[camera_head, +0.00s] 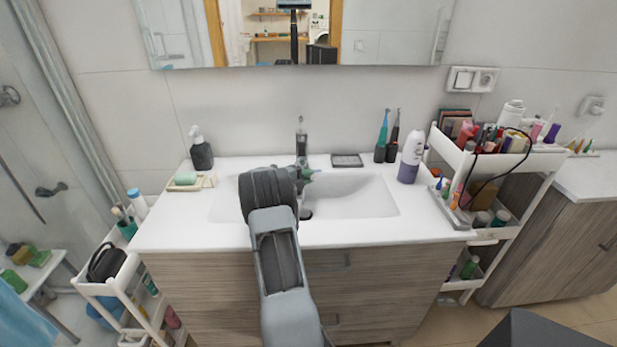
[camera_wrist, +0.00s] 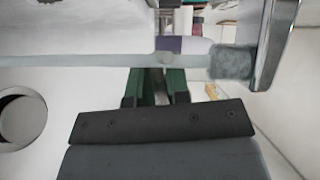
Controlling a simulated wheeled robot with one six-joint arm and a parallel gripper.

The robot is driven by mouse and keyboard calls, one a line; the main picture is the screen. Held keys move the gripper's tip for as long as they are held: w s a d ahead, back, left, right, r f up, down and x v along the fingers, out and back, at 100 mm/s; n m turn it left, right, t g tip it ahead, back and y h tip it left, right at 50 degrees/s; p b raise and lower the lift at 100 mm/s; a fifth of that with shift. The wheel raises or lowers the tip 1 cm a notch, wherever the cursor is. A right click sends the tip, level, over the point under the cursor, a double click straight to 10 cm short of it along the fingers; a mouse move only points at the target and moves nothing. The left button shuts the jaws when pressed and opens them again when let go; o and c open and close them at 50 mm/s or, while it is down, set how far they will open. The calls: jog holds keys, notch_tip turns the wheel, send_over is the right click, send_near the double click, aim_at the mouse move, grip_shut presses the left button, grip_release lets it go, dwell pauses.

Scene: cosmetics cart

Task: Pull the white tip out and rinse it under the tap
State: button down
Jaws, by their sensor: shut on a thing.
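In the head view my gripper (camera_head: 308,174) is over the white sink basin (camera_head: 365,200), just in front of the tap (camera_head: 301,140). My arm hides part of the basin. The wrist view is turned sideways: the chrome tap spout (camera_wrist: 275,45) is at the right and the round drain (camera_wrist: 22,117) at the left. A pale stream of water (camera_wrist: 90,60) runs between them. My gripper (camera_wrist: 160,76), with green fingers, is shut with its tips at the stream. A small pale thing, apparently the white tip (camera_wrist: 163,58), shows at the fingertips in the water; its outline is unclear.
A purple and white bottle (camera_head: 411,157) and electric toothbrushes (camera_head: 381,137) stand right of the basin. A dark soap dispenser (camera_head: 201,150) and soap dish (camera_head: 190,182) stand left. Filled carts flank the counter, the right one (camera_head: 496,160) taller.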

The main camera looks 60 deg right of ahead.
jog(key=shift+s+d, duration=0.15)
jog(key=shift+d, duration=0.05)
jog(key=shift+s+d+p, duration=0.2)
jog(key=shift+d+p, duration=0.1)
jog(key=shift+p, duration=0.1)
jog(key=shift+w+a, duration=0.1)
dwell(0.3)
jog(key=shift+w+a+p, duration=0.25)
jog(key=shift+a+p, duration=0.15)
jog(key=shift+p, duration=0.05)
jog(key=shift+s, duration=0.1)
jog(key=shift+s+a+r+p, duration=0.15)
jog(key=shift+s+a+p, duration=0.45)
jog(key=shift+s, duration=0.2)
jog(key=shift+s+a+p, duration=0.45)
jog(key=shift+s+a, duration=0.05)
jog(key=shift+s, duration=0.35)
jog(key=shift+s+a+p, duration=0.4)
jog(key=shift+s+a, duration=0.05)
jog(key=shift+s, duration=0.4)
